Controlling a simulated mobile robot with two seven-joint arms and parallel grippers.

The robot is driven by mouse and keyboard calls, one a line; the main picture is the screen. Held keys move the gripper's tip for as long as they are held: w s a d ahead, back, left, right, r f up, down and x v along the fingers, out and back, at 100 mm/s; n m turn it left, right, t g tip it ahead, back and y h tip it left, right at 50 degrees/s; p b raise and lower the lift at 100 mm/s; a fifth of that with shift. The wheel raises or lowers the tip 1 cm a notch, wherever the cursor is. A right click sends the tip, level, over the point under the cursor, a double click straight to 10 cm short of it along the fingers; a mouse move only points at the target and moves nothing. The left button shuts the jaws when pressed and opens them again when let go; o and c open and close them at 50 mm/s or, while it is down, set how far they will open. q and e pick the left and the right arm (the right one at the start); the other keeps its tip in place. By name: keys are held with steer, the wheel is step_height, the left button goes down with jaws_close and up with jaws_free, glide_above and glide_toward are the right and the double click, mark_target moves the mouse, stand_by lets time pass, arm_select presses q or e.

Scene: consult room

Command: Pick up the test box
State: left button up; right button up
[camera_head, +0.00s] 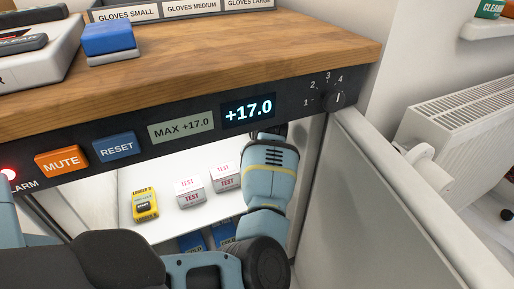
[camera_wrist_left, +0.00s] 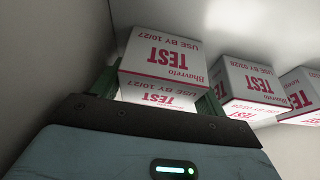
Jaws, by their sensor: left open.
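In the left wrist view, a white test box (camera_wrist_left: 163,50) with red print reading TEST and USE BY 10/27 sits between the two green fingers of my open left gripper (camera_wrist_left: 158,88). I cannot tell whether the fingers touch it. Two more test boxes stand beside it, a middle one (camera_wrist_left: 248,88) and one cut off at the edge (camera_wrist_left: 303,90). In the head view, my left arm reaches into the lit cabinet, and its fingertips are hidden. Two test boxes show there, one left (camera_head: 190,192) and one right (camera_head: 225,177). The arm probably hides the third. My right gripper is not in view.
A yellow logger (camera_head: 145,204) stands left of the boxes on the white shelf (camera_head: 168,226). Blue boxes (camera_head: 192,242) are below. The panel with its display (camera_head: 248,111) and the wooden top (camera_head: 200,72) overhang the opening. An open door (camera_head: 390,195) stands at right.

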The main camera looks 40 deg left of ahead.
arm_select(q)
steer(key=shift+f, duration=0.15)
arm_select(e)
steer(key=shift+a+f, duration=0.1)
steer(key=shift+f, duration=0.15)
arm_select(q)
steer(key=c, duration=0.7)
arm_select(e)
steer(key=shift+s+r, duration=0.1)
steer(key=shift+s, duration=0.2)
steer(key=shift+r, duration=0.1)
